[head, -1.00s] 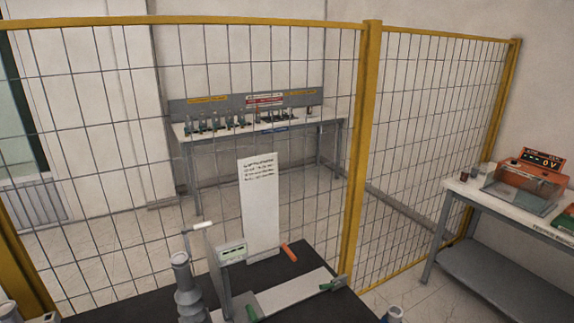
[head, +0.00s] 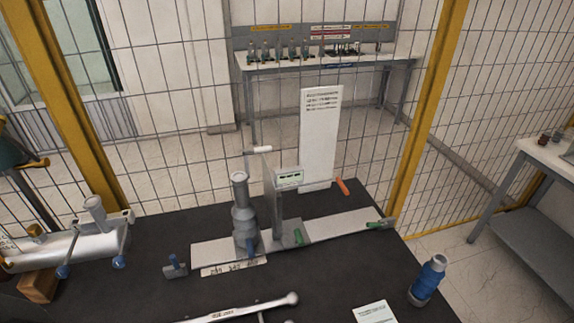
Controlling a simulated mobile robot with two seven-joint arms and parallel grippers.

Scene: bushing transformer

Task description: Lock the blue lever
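A blue lever (head: 174,262) stands upright on a small grey block at the left end of a flat light-grey rail (head: 345,226) on the dark table. A second blue lever (head: 251,246) is at the foot of a grey ribbed bushing (head: 242,212) on the same rail. Green levers are at the rail's middle (head: 298,237) and right end (head: 378,224). I cannot tell whether any lever is locked. Neither of my grippers is in view.
A yellow-framed mesh fence (head: 425,110) stands behind the table.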

